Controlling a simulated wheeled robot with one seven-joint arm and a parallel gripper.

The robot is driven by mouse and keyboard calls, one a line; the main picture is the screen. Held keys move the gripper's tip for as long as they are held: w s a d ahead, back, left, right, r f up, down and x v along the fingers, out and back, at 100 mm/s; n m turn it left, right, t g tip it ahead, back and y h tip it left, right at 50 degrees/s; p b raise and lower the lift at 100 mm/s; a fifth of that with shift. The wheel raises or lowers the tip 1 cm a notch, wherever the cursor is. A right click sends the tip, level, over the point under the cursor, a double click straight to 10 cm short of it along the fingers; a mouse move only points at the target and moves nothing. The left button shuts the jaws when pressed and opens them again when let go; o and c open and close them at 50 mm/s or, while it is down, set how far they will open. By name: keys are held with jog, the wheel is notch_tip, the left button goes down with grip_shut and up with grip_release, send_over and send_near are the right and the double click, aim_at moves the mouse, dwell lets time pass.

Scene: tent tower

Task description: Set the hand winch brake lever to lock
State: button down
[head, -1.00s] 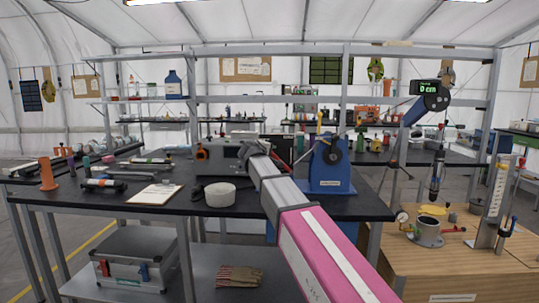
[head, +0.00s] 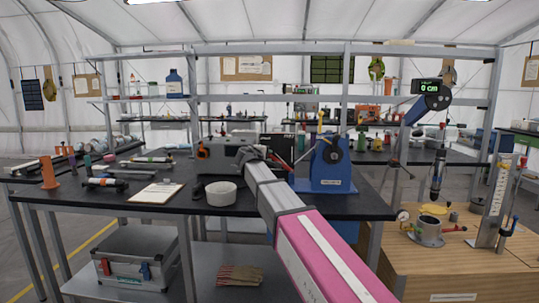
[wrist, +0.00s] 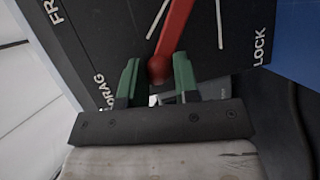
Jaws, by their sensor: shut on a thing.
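The brake lever (wrist: 173,38) is a red bar with a rounded end, in front of a black plate (wrist: 110,35) lettered FR…, DRAG and LOCK in the wrist view. My gripper (wrist: 158,80) has its green fingers on either side of the lever's rounded end and is shut on it. The lever lies between the DRAG lettering at left and the LOCK lettering at right, between two white lines. In the head view, the blue hand winch (head: 328,170) stands on the bench, with the black plate to its left. My fingers are hidden there by my arm.
The dark bench (head: 110,208) holds a roll of white tape (head: 221,193), a clipboard (head: 157,193) and a grey machine (head: 228,155) close to my arm. A wooden table (head: 470,270) with a metal pot (head: 428,232) stands at right. A display (head: 428,86) reads 0 cm.

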jog(key=shift+a+f+n+t+h, duration=0.25)
jog(key=shift+a+f+n, duration=0.05)
jog(key=shift+f+n, duration=0.3)
jog(key=shift+a+f+n+t+h, duration=0.2)
jog(key=shift+a+f+n, duration=0.15)
jog(key=shift+f+n, duration=0.3)
jog(key=shift+a+f+n+t+h, duration=0.3)
jog(key=shift+f+n, duration=0.15)
jog(key=shift+f, duration=0.3)
jog(key=shift+w, duration=0.1)
jog(key=c, duration=0.9)
grip_release()
jog(key=shift+f, duration=0.1)
jog(key=shift+v, duration=3.75)
